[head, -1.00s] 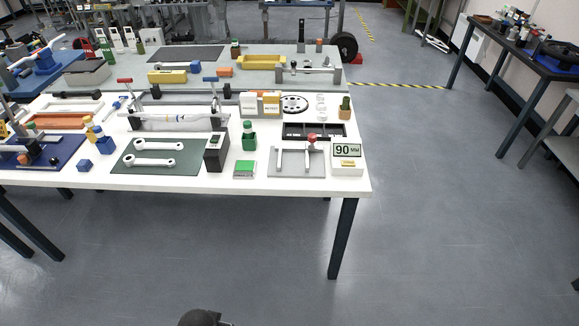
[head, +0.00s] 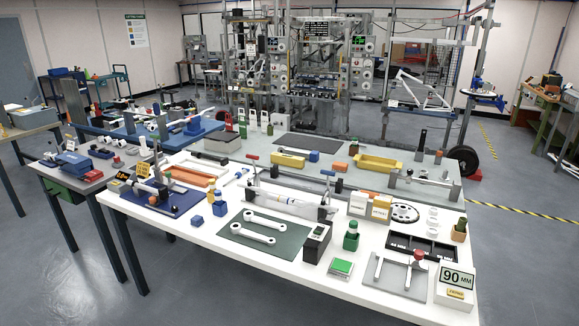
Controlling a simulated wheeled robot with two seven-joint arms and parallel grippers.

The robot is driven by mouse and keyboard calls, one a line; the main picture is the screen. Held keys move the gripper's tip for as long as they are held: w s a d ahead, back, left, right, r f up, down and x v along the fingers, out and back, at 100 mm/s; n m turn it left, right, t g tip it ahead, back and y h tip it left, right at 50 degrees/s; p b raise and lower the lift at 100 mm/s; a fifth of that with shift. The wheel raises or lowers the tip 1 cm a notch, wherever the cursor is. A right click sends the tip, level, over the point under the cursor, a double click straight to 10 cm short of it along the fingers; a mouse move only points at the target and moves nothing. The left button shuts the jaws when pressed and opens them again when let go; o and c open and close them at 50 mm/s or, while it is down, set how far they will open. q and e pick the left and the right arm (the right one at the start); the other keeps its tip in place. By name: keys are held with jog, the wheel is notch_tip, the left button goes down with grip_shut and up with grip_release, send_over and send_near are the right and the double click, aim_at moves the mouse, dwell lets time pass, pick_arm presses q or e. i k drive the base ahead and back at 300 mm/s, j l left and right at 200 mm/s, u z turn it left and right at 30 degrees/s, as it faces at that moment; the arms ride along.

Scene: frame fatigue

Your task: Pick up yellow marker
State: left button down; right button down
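I cannot make out a pen-like yellow marker for certain. Small yellow things stand on the white table (head: 270,265): yellow tags (head: 143,170) at its left end and a small yellow-topped bottle (head: 211,196) beside a blue cube (head: 197,222). A yellow block (head: 287,160) and a yellow tray (head: 378,168) lie on the grey table behind. A small yellow label (head: 456,293) is on the front of the white "90 MM" display (head: 456,280). Neither of my grippers shows in the head view.
The white table also holds a green mat (head: 262,244) with two wrenches, a black box (head: 317,240), a green bottle (head: 351,237) and a black tray (head: 422,248). A side table (head: 85,178) stands at the left. Open floor (head: 530,260) lies to the right.

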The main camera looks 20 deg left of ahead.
aim_at(212, 183)
jog(key=u, duration=1.2)
